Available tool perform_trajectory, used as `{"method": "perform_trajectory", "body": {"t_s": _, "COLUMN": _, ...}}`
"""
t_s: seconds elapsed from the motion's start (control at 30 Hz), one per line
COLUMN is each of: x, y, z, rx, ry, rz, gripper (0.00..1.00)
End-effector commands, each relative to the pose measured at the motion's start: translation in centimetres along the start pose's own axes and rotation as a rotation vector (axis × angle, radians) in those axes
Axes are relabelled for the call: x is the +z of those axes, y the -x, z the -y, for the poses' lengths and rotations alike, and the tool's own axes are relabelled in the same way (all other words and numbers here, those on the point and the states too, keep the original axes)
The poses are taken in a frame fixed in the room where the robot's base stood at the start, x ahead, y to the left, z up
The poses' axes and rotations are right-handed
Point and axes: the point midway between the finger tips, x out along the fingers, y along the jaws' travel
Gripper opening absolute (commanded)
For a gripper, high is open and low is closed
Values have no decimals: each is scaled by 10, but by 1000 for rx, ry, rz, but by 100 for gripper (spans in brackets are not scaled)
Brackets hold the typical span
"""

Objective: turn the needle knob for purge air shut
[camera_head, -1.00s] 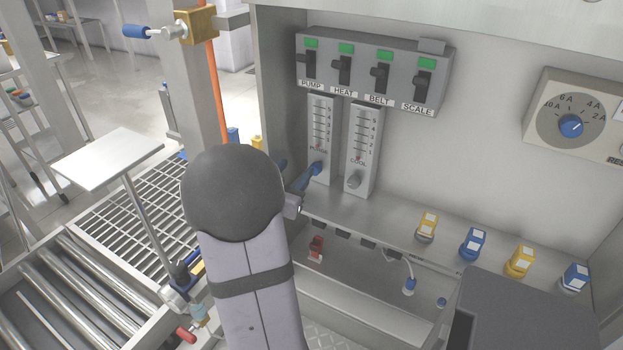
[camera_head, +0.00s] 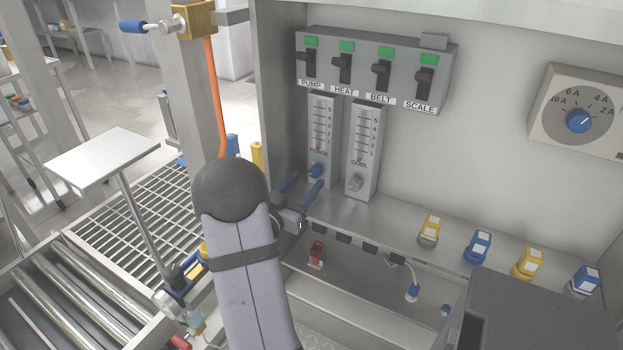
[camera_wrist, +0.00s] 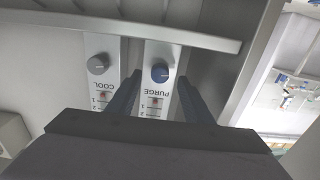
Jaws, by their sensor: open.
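The blue needle knob for purge air (camera_head: 317,171) sits at the foot of the PURGE flowmeter (camera_head: 321,125), on the cabinet's back wall. In the wrist view the knob (camera_wrist: 159,72) shows uncovered, with a pale pointer mark on its face. My gripper (camera_head: 304,186) is open, its two blue fingers apart in front of and a little below the knob, touching nothing that I can see. In the wrist view the fingers (camera_wrist: 158,95) stand on either side of the PURGE scale, with the knob beyond their tips.
The COOL flowmeter (camera_head: 364,140) with its grey knob (camera_head: 355,184) stands close to the right. A switch box (camera_head: 372,72) is above. The shelf below holds several yellow and blue connectors (camera_head: 478,245). A cabinet side wall (camera_head: 277,100) is close on the left.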

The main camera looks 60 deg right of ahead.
Motion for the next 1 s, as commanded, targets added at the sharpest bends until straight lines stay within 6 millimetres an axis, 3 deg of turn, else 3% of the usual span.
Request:
{"method": "perform_trajectory", "body": {"t_s": 0.3, "x": 1, "y": -34, "z": 0, "rx": 0, "ry": 1, "rz": 1, "gripper": 46}}
{"method": "perform_trajectory", "body": {"t_s": 0.67, "x": 0, "y": -39, "z": 0, "rx": -1, "ry": 1, "rz": 1, "gripper": 46}}
{"method": "perform_trajectory", "body": {"t_s": 0.87, "x": 0, "y": -38, "z": 0, "rx": -1, "ry": 1, "rz": 1, "gripper": 5}}
{"method": "perform_trajectory", "body": {"t_s": 1.0, "x": 0, "y": -38, "z": 0, "rx": 0, "ry": -1, "rz": 1, "gripper": 5}}
